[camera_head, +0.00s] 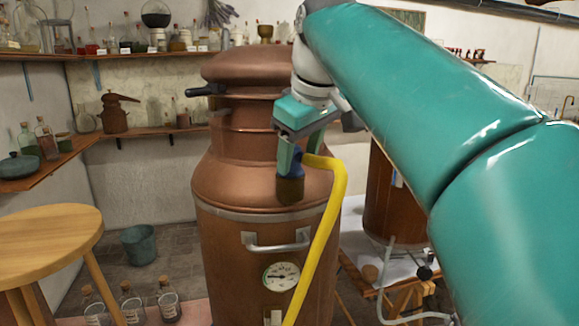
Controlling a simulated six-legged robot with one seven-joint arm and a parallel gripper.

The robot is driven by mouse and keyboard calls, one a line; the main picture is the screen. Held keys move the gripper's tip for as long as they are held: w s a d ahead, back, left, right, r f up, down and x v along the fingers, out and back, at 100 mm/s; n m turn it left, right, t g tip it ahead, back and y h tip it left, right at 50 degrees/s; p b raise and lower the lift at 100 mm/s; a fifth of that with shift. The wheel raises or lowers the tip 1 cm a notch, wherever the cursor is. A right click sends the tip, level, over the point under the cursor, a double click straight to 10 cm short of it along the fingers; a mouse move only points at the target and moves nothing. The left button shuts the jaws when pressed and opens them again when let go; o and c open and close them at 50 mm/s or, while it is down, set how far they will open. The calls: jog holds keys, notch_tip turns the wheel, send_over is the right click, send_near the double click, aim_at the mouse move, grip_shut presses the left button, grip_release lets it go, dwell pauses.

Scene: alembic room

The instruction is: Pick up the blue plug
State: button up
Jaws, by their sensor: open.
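The blue plug (297,166) shows as a small dark-blue piece at the upper end of a yellow hose (333,205), in front of the large copper vessel (225,170). A short dark brown cylinder (290,191) is directly below the plug. I cannot tell whether the plug sits in it. My gripper (290,158) reaches down from the teal arm, open, with a finger beside the plug's left side. The other finger is mostly hidden, and contact with the plug cannot be made out.
The vessel has a metal handle (277,244) and a round gauge (282,276). A round wooden stool (45,232) stands at left, with a bucket (139,246) and corked bottles (131,304) on the floor. Shelves line the walls. A second copper vessel (385,200) stands behind my arm.

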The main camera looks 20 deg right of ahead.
jog(key=c, duration=1.2)
jog(key=shift+o, duration=0.2)
jog(key=shift+r, duration=0.75)
jog(key=s+r, duration=0.3)
jog(key=s, duration=0.1)
jog(key=s+a+r, duration=0.1)
jog(key=s+r, duration=0.3)
jog(key=s, duration=0.1)
jog(key=s+r, duration=0.4)
jog(key=shift+s+a+r, duration=0.2)
jog(key=shift+s+a, duration=0.15)
jog(key=shift+a, duration=0.05)
